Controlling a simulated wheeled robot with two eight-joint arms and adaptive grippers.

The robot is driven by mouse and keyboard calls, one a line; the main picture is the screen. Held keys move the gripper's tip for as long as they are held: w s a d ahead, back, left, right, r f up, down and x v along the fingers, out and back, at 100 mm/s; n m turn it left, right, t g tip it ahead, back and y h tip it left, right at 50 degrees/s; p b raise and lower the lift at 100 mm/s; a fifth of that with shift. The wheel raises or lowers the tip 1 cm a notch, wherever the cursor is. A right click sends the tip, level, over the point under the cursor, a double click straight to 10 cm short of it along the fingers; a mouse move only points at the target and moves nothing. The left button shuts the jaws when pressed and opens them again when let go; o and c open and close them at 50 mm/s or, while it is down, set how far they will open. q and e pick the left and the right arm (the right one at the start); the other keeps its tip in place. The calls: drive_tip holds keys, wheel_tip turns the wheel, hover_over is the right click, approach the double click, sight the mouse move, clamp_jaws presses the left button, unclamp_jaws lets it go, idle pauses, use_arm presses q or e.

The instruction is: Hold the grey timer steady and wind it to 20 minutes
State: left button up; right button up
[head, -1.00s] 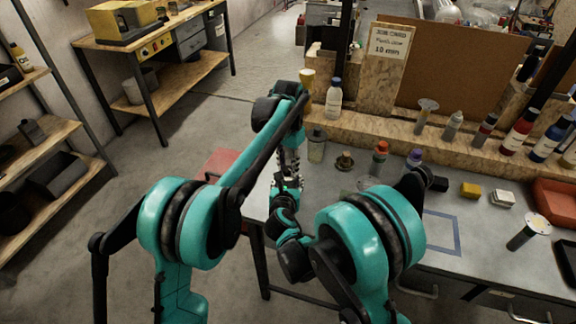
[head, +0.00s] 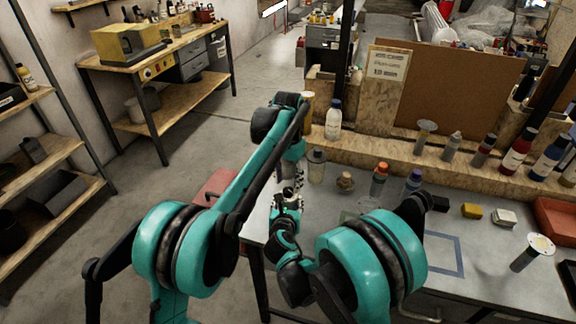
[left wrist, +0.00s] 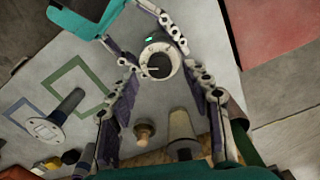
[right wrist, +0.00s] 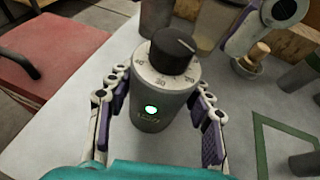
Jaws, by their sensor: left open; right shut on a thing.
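The grey timer (right wrist: 152,105) stands upright on the table, with a white dial, a black knob (right wrist: 172,50) and a green light. The dial marks 40, 30 and 20 face the right wrist camera; the exact setting is unclear. My right gripper (right wrist: 160,112) is shut on the timer's body, a finger on each side. In the left wrist view the timer's dial and knob (left wrist: 158,64) show from above. My left gripper (left wrist: 162,80) is open, its fingers spread to either side of the knob and apart from it. In the head view my arms hide the timer.
A small wooden-knobbed item (left wrist: 143,132) and a pale bottle (left wrist: 181,128) stand near the timer. Several bottles, including one with an orange cap (head: 379,180), line the back of the table. A blue square outline (head: 440,256) lies clear to the right.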

sight(288, 190)
use_arm(q)
wheel_tip(288, 190, up, 9)
idle(0.5)
use_arm(e)
drive_tip(key=o, duration=1.3)
drive_tip(key=shift+o, duration=0.2)
